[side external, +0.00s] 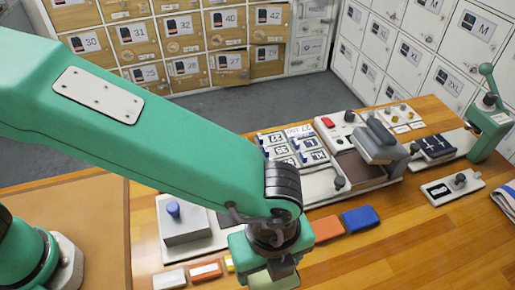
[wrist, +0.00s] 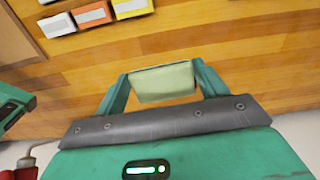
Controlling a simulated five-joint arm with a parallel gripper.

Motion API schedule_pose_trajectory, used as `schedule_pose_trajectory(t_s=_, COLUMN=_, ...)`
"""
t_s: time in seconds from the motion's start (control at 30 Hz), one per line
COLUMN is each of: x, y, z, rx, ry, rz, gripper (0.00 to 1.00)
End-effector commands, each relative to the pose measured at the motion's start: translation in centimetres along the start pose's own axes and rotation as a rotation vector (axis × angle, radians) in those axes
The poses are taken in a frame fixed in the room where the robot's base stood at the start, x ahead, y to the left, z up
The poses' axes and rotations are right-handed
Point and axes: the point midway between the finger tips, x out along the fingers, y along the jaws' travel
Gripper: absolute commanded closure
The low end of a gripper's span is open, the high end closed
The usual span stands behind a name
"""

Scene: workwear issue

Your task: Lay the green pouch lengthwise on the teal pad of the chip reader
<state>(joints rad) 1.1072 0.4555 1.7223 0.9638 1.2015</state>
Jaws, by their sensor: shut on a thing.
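My gripper (side external: 270,262) is low over the front of the wooden table, in the lower middle of the side view. In the wrist view my gripper (wrist: 160,83) has its two green fingers closed on the pale green pouch (wrist: 162,82), one at each end. The pouch lies across between the fingers. In the side view the pouch (side external: 277,279) shows only partly, under the gripper at the picture's bottom edge. I cannot tell its height above the wood. I cannot make out the chip reader's teal pad for certain in either view.
White (side external: 168,280), orange (side external: 205,270) and yellow (side external: 229,264) blocks lie left of the gripper. Orange (side external: 327,228) and blue (side external: 361,219) pieces lie to its right. A grey box with a blue knob (side external: 185,224) stands behind. The front right wood is clear.

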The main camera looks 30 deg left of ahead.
Motion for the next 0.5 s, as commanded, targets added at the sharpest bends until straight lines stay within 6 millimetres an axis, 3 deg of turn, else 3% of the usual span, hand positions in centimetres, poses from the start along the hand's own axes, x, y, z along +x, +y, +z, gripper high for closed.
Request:
schedule_pose_trajectory(t_s=0.27, x=-0.1, y=-0.5, z=1.2, rx=-0.002, ry=0.0, rz=0.0, gripper=0.5)
schedule_pose_trajectory(t_s=0.5, x=-0.3, y=-2.1, z=5.5, rx=0.002, ry=0.0, rz=-0.001, gripper=0.5)
